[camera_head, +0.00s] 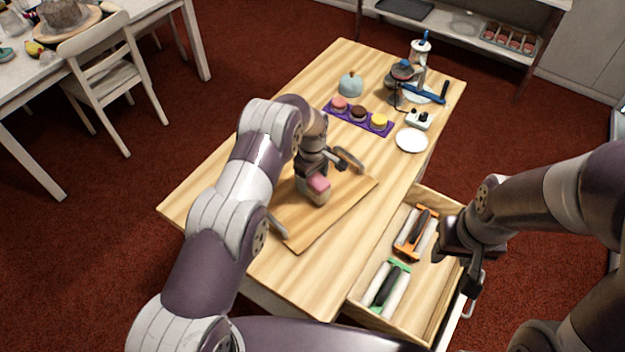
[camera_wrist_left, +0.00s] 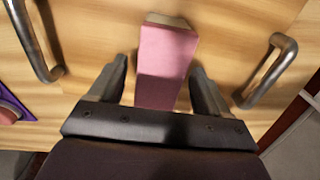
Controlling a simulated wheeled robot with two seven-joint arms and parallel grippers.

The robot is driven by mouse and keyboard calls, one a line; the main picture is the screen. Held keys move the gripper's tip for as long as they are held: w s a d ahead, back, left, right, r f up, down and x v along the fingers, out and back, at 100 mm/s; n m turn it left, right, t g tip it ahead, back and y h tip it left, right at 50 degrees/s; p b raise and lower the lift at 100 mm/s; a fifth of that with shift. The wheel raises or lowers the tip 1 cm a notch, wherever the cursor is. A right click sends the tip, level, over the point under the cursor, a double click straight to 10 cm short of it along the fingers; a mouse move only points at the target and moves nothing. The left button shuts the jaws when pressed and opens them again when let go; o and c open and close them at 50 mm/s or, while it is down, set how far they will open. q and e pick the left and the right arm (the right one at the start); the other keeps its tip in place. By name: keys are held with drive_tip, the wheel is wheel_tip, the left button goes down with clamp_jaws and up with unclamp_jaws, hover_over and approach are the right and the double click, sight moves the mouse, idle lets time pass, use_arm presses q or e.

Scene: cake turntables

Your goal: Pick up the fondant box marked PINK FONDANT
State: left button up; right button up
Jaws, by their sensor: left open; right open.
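The pink fondant box (camera_head: 319,184), pink on top with pale sides, stands on a wooden board (camera_head: 345,203) on the table. No lettering on it is legible. My left gripper (camera_head: 312,172) is directly above it and hides part of it. In the left wrist view the box (camera_wrist_left: 167,50) lies between the two open fingers of that gripper (camera_wrist_left: 160,75), with a gap on each side. My right gripper (camera_head: 472,275) is empty and open over the right side of the drawer.
The board has two raised metal handles (camera_wrist_left: 280,68) beside the box. An open drawer (camera_head: 420,293) holds orange and green tools. A purple tray (camera_head: 343,113) with cakes, a white plate (camera_head: 411,139) and a stand (camera_head: 420,75) are at the back.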

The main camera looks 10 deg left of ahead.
use_arm(q)
drive_tip(key=shift+f, duration=0.45)
drive_tip(key=c, duration=1.3)
drive_tip(key=shift+o, duration=0.2)
drive_tip(key=shift+r, duration=0.1)
